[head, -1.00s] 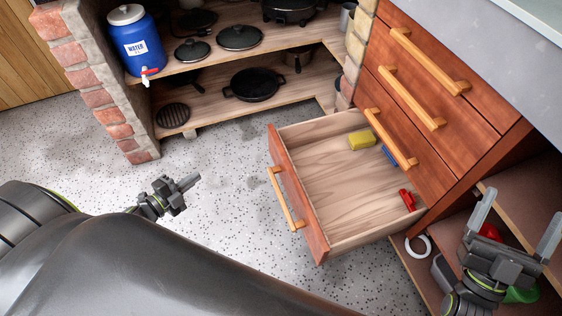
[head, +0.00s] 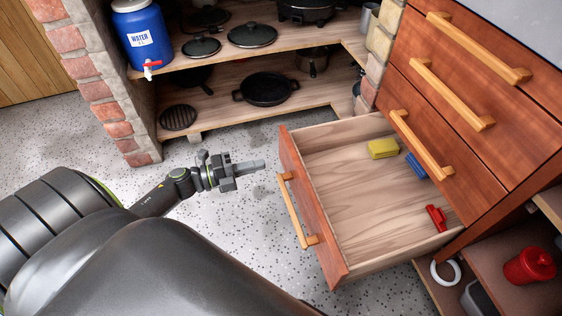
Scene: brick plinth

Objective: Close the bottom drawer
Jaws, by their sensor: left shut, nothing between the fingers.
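The bottom drawer (head: 340,205) is pulled well out of the wooden cabinet (head: 450,95), with its wooden front (head: 316,215) and bar handle (head: 292,210) facing left. Inside lie a yellow sponge (head: 383,148), a blue item (head: 416,165) and a red item (head: 436,217). My left gripper (head: 258,165) is shut and empty, pointing right. In the picture it is just left of the drawer front, near the top of the handle, with a small gap between. My right gripper is out of view.
Closed drawers with bar handles (head: 452,95) are above the open one. Lower right is an open shelf with a red container (head: 529,265) and a white ring (head: 445,272). Behind, shelves hold pans (head: 266,89) and a blue water jug (head: 143,40). Speckled floor is clear left of the drawer.

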